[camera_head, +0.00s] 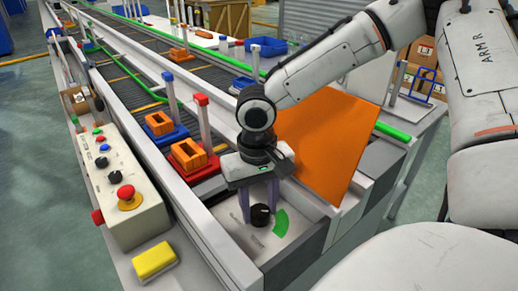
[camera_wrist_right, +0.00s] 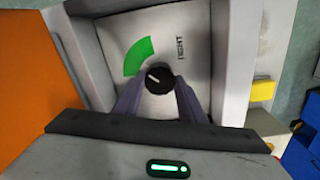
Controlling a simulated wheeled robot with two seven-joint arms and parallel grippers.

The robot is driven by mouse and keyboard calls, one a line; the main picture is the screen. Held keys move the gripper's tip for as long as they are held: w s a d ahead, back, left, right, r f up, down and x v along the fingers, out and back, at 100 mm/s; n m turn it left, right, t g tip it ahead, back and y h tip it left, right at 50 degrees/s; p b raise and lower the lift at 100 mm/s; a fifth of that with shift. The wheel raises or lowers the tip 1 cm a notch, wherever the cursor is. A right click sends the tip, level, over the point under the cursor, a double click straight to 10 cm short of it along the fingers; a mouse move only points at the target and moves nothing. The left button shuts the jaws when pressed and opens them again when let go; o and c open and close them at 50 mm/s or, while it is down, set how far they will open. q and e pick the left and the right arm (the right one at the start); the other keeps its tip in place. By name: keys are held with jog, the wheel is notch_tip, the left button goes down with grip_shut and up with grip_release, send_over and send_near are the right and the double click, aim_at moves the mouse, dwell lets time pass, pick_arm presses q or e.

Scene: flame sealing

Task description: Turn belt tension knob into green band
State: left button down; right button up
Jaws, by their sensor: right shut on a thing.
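The belt tension knob (camera_head: 261,215) is black and round, on a pale panel at the near end of the conveyor. A green band (camera_head: 280,223) is printed beside it, to its right in the head view. My right gripper (camera_head: 262,211) points down with its fingers on both sides of the knob, shut on it. In the right wrist view the knob (camera_wrist_right: 159,78) sits between the fingertips (camera_wrist_right: 158,88). Its white pointer mark points left and slightly up, towards the lower part of the green band (camera_wrist_right: 139,56). My left gripper is not in view.
An orange sloped plate (camera_head: 328,140) stands right of my right gripper. A control box (camera_head: 122,190) with a red stop button and a yellow block (camera_head: 154,261) lie to the left. Red and blue trays (camera_head: 192,157) with orange parts stand on the conveyor behind.

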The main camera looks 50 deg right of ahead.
aim_at(258, 211)
dwell(0.4)
jog(key=o, duration=1.1)
notch_tip(258, 211, up, 10)
jog(key=shift+a+r+p, duration=0.1)
jog(key=shift+r+p, duration=0.1)
jog(key=shift+p, duration=0.5)
jog(key=shift+f, duration=0.1)
